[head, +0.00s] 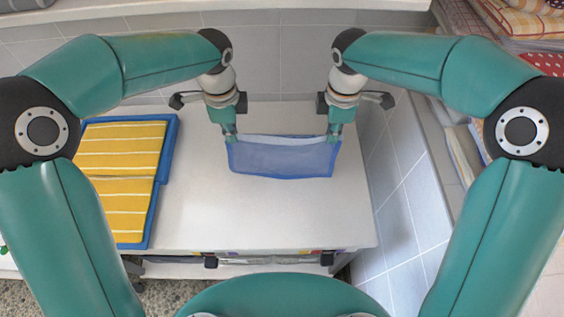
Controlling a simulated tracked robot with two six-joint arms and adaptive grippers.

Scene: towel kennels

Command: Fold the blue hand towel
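The blue hand towel (284,160) is a wide, short rectangle on the white table, with darker blue edges and a paler strip along its far side. My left gripper (230,138) is at its far left corner, fingers together and apparently pinching the cloth. My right gripper (333,138) is at its far right corner in the same way. The far edge sags slightly between them. The fingertips are small in this view, and whether the far edge is lifted off the table is hard to tell.
A blue tray (172,140) with yellow striped cloths (122,150) lies on the table's left side. The white table (270,215) is bare in front of the towel. A tiled wall (405,205) borders the right side. Folded cloths (515,25) are stacked at the upper right.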

